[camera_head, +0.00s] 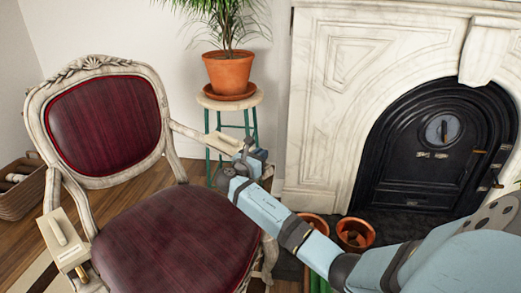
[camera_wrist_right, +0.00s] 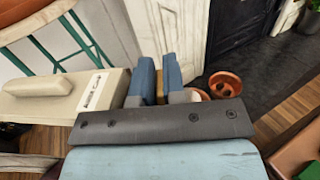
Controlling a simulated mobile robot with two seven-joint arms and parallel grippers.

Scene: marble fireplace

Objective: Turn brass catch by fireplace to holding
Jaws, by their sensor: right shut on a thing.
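A cream block (camera_head: 218,143) with a raised grip rests on the chair arm nearer the fireplace. It also shows in the right wrist view (camera_wrist_right: 50,108), with a white label on top. My right gripper (camera_head: 248,152) is at the fireplace-side end of this block. In the right wrist view its two blue fingers (camera_wrist_right: 160,80) are shut on the brass catch (camera_wrist_right: 160,90), a small tan piece mostly hidden between them. The catch's exact angle cannot be told. My left gripper is out of view.
The red-seated chair (camera_head: 180,235) fills the left; its other arm bears a similar cream block (camera_head: 58,238). A potted plant (camera_head: 229,70) on a stool (camera_head: 245,99) stands behind my gripper. The marble fireplace (camera_head: 335,95) and terracotta pots (camera_head: 355,234) are to the right.

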